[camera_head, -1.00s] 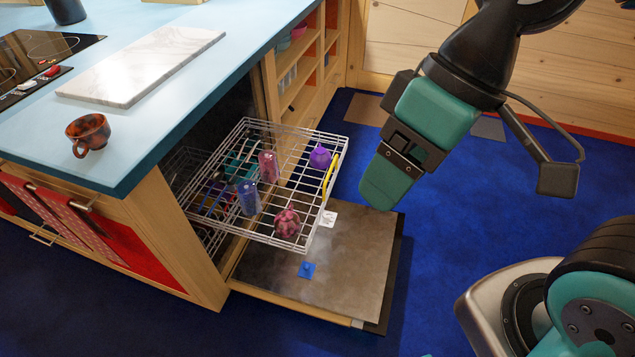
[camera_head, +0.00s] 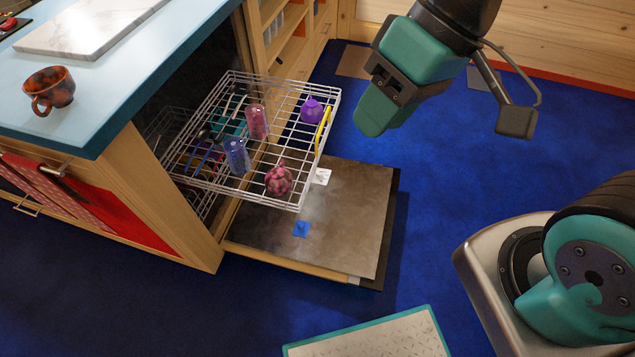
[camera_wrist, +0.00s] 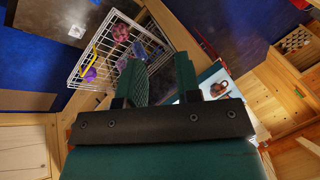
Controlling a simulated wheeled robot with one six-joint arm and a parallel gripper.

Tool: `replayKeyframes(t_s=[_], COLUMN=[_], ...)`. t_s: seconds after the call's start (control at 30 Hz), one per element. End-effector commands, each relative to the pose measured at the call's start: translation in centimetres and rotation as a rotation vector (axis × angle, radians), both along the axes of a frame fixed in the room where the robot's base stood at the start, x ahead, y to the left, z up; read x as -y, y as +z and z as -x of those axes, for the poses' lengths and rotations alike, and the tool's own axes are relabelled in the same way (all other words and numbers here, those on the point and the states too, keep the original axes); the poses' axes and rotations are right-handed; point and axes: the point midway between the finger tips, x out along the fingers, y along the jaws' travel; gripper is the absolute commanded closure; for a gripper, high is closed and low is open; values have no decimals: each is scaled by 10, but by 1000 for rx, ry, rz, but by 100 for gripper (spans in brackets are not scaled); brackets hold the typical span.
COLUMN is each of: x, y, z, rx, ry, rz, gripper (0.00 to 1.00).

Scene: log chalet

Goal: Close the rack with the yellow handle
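The pulled-out wire rack (camera_head: 215,108) extends from the dishwasher opening under the counter, above its lowered door (camera_head: 345,225). Its yellow handle (camera_head: 323,131) is on the outer right edge. The rack also shows at upper left in the wrist view (camera_wrist: 78,75), with the yellow handle (camera_wrist: 89,62) on its near left side. My gripper (camera_head: 372,122) hangs to the right of the handle, apart from it. In the wrist view the two green fingers (camera_wrist: 160,65) are spread with nothing between them. The far finger is hidden in the head view.
The rack carries a pink cup (camera_head: 257,122), a blue cup (camera_head: 236,157), a purple item (camera_head: 312,110) and a pink knobbly item (camera_head: 278,180). A brown mug (camera_head: 48,90) stands on the blue counter (camera_head: 110,105).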

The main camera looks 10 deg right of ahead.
Motion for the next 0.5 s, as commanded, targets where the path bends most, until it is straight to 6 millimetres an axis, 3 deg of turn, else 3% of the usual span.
replayKeyframes(t_s=[0.03, 0.1, 0.13, 0.4, 0.5], x=[1, 1, 2, 25, 39], y=[-52, -96, -114, -277, -328], z=[-14, -33, -41, -107, -124], rx=[-30, -58, -68, -153, -177], ry=[-56, -139, -177, -551, -690], rz=[-29, -80, -102, -302, -364], gripper=[80, 96, 100, 100, 100])
